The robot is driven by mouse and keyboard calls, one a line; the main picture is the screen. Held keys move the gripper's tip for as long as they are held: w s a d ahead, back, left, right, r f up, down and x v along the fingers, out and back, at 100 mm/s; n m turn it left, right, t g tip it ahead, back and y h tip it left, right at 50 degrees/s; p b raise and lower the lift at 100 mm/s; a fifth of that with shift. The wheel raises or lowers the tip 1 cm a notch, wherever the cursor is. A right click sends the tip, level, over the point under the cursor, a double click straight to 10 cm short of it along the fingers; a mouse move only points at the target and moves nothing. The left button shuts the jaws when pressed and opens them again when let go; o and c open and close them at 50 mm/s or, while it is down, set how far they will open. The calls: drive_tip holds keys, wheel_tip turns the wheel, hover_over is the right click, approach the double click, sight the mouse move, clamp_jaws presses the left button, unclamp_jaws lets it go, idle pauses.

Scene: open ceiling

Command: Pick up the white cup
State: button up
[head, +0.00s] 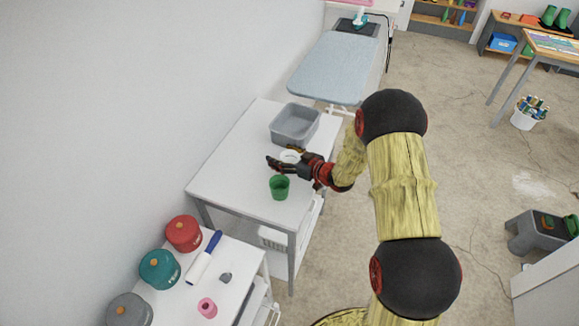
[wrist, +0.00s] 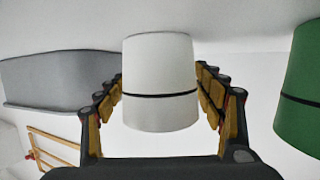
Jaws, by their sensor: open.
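The white cup (wrist: 160,70) has a dark band and stands on the white table (head: 234,170). In the wrist view it sits between the two fingers of my gripper (wrist: 162,100), with one finger on each side. The fingers are open, and I cannot tell whether either touches the cup. In the head view the cup (head: 290,156) is partly hidden by my gripper (head: 283,159), which reaches in from the right.
A green cup (head: 279,187) stands close to my gripper, on the right in the wrist view. A grey bin (head: 295,125) stands behind on the same table. A nearer table holds several canisters (head: 160,268) and a pink cup (head: 207,307). The table's left part is clear.

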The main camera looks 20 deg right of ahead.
drive_tip(key=shift+w+a+f, duration=0.1)
drive_tip(key=shift+w+a, duration=0.05)
drive_tip(key=shift+w, duration=0.05)
drive_tip(key=shift+c, duration=1.1)
drive_tip(key=c, duration=0.7)
drive_tip(key=shift+c, duration=1.1)
